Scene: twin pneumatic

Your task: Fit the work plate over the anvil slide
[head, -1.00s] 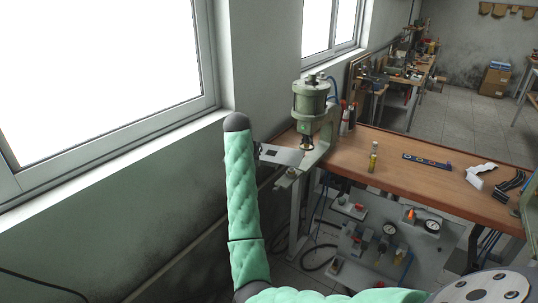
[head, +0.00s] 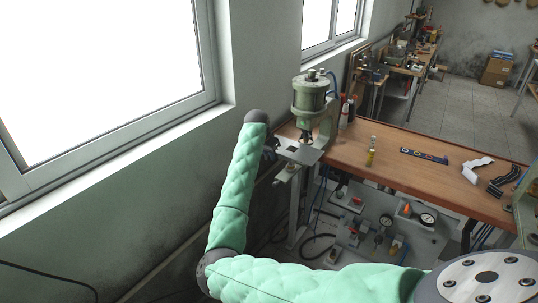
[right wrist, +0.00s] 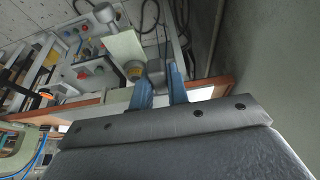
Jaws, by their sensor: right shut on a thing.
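The work plate (head: 300,154) is a flat pale grey plate in the head view, held roughly level below the head of the left press (head: 311,97). My right gripper (head: 271,147) comes from the left and is shut on the plate's left edge. In the right wrist view its two blue fingers (right wrist: 160,88) show close together, with a small grey part between their tips. The anvil slide (head: 286,175) sits low on the press, under the plate's left part; the plate hides much of it. I cannot tell whether plate and slide touch. My left gripper is not in view.
Red-capped bottles (head: 347,110) stand behind the press. The wall and window are close on the left.

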